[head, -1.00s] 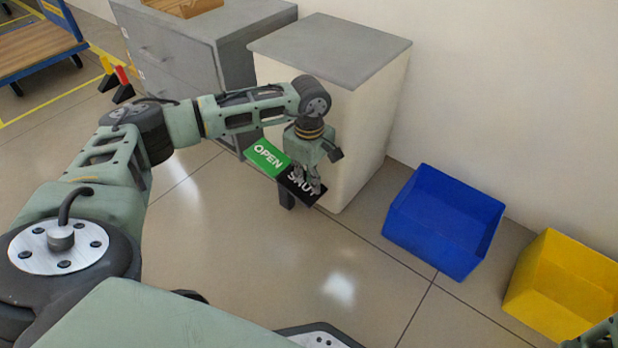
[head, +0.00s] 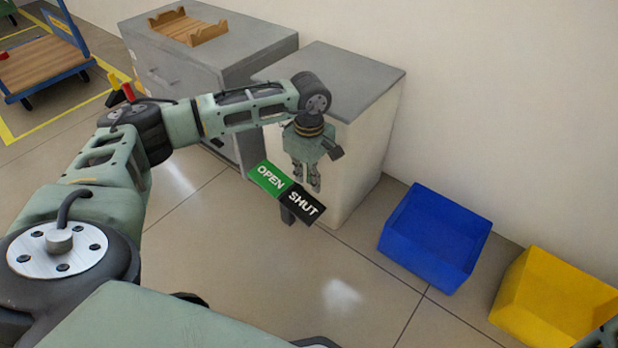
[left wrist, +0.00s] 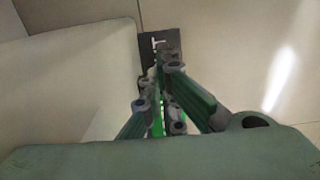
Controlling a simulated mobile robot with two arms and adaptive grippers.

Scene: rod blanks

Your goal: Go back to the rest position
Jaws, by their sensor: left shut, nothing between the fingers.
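My left gripper (head: 306,185) is shut and empty, pointing down in front of the pale cabinet. In the head view its fingertips overlap the upper edge of a sign with a green OPEN half (head: 267,177) and a black SHUT half (head: 303,204). I cannot tell whether they touch it. In the left wrist view the gripper (left wrist: 163,72) partly covers the black half (left wrist: 149,45), and a little green shows between the fingers. A bit of my right arm shows at the lower right corner of the head view; its gripper is out of view.
A pale cabinet (head: 375,125) with a grey top stands right behind the gripper. A grey drawer unit (head: 250,45) bears a wooden tray (head: 190,38). A blue bin (head: 425,250) and a yellow bin (head: 560,305) stand at right. Floor in front is open.

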